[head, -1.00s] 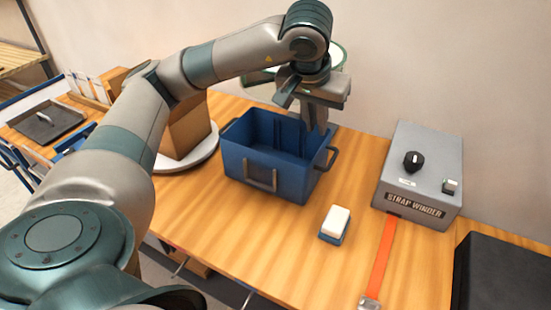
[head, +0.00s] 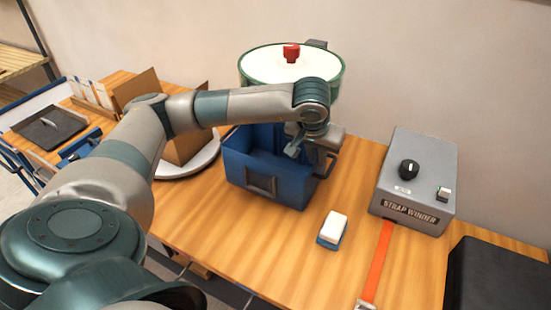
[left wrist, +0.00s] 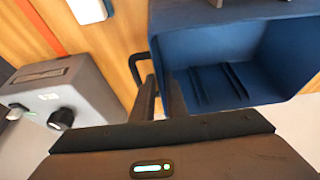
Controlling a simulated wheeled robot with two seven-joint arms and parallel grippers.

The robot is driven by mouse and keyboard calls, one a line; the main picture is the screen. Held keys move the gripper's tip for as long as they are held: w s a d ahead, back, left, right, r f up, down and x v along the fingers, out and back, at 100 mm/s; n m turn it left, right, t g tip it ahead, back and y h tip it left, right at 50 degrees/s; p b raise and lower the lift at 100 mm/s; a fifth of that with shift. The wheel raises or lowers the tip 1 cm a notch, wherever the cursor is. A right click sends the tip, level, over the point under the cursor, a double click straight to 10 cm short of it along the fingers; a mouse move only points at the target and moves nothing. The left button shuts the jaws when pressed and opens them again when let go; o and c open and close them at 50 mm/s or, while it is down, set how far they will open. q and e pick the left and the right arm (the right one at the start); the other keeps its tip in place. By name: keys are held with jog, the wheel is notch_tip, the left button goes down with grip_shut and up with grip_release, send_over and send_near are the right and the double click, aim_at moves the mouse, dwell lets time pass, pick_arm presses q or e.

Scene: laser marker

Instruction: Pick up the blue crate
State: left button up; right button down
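The blue crate (head: 262,180) stands on the wooden table, open at the top, with a grey handle on its front wall. It also shows in the left wrist view (left wrist: 215,45), with ridges inside and a dark side handle. My left gripper (head: 318,165) is low at the crate's right side wall, partly hidden by my own wrist in the head view. In the left wrist view its fingers (left wrist: 160,85) are apart, one outside the wall by the side handle and one inside the crate. Firm contact with the wall cannot be made out. My right gripper is not in view.
A grey strap winder (head: 415,185) with an orange strap (head: 377,262) stands to the right. A white-topped blue block (head: 332,230) lies in front of the crate. A round green-rimmed white-topped thing (head: 285,65) is behind. A white round plate (head: 190,165) is left.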

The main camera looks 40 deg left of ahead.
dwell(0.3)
pick_arm(q)
jog(key=p+x, duration=0.3)
jog(key=x, duration=0.2)
jog(key=shift+w+f, duration=0.1)
jog(key=shift+w, duration=0.15)
jog(key=shift+c, duration=0.5)
grip_shut()
jog(key=shift+r, duration=0.25)
dwell(1.2)
